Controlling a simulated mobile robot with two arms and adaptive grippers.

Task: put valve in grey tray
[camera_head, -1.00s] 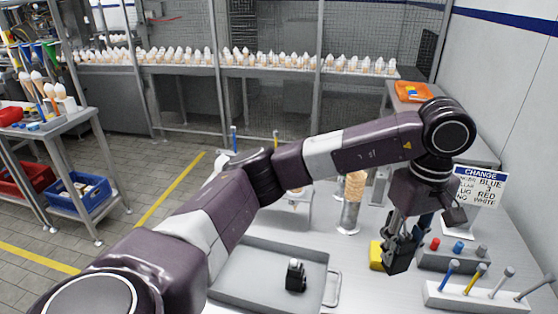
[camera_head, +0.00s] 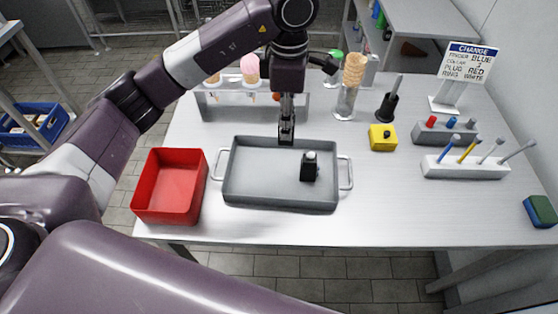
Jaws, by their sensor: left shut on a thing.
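The grey tray (camera_head: 240,194) lies on the table, with a handle at each end. A small black block with a silver top (camera_head: 309,168) stands inside it, right of the middle; it looks like a valve. My left gripper (camera_head: 286,132) points down at the tray's far edge, left of that block. It is shut on a small dark piece (camera_head: 286,140), mostly hidden by the fingers, so I cannot tell its shape or its exact height over the tray. My right gripper is not in view.
A red bin (camera_head: 170,187) stands left of the tray. Behind are an ice-cream cone rack (camera_head: 300,105) and a stack of cones (camera_head: 354,70). To the right are a yellow block (camera_head: 383,138), a white tool holder (camera_head: 465,168) and a sign (camera_head: 467,62).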

